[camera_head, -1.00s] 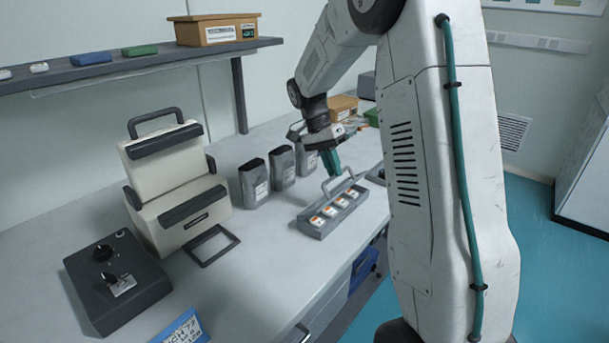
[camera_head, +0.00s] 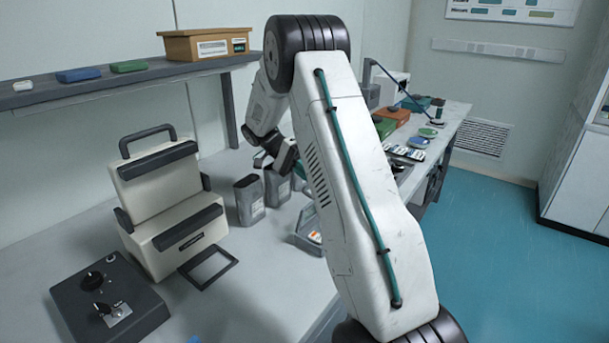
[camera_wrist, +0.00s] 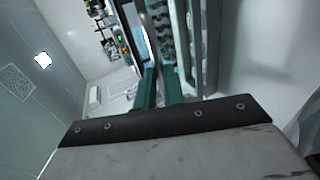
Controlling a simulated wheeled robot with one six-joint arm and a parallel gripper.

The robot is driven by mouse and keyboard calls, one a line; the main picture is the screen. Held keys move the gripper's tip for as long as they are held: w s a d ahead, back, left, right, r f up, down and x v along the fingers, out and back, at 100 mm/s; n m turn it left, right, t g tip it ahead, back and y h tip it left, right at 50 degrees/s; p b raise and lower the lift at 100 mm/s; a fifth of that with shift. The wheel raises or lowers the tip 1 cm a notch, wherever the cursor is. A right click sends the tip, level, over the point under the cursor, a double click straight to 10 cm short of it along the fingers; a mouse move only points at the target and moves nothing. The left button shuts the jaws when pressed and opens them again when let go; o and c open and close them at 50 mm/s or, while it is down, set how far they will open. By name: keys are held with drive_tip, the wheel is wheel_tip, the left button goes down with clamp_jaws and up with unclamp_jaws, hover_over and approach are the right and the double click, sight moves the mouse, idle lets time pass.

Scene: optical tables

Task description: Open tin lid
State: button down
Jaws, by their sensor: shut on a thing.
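The tin (camera_head: 306,238) is a long grey box on the bench, holding small items with white and orange labels. My arm hides most of it in the head view. In the wrist view the tin (camera_wrist: 207,45) runs along the upper middle, with a row of contents beside its long edge. My gripper (camera_wrist: 159,75) has its two teal fingers close together around a thin grey bar, which looks like the tin's lid handle (camera_wrist: 158,45). In the head view the gripper is mostly behind my arm, above the tin. How far the lid is raised cannot be told.
Dark grey canisters (camera_head: 249,200) stand left of the tin. A cream instrument (camera_head: 165,195) with black handles and a dark control box (camera_head: 107,300) are further left. A shelf (camera_head: 130,78) runs along the wall. Coloured boxes and trays (camera_head: 404,153) lie further along the bench.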

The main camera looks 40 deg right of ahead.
drive_tip(key=shift+w, duration=0.1)
idle(0.3)
drive_tip(key=c, duration=1.5)
unclamp_jaws()
drive_tip(key=s+a+r, duration=0.1)
drive_tip(key=s+a, duration=0.1)
drive_tip(key=s, duration=0.3)
drive_tip(key=s+a+r, duration=0.2)
drive_tip(key=s, duration=0.2)
drive_tip(key=s+a+r, duration=0.2)
drive_tip(key=s, duration=0.3)
drive_tip(key=shift+s+a, duration=0.3)
drive_tip(key=shift+a, duration=0.05)
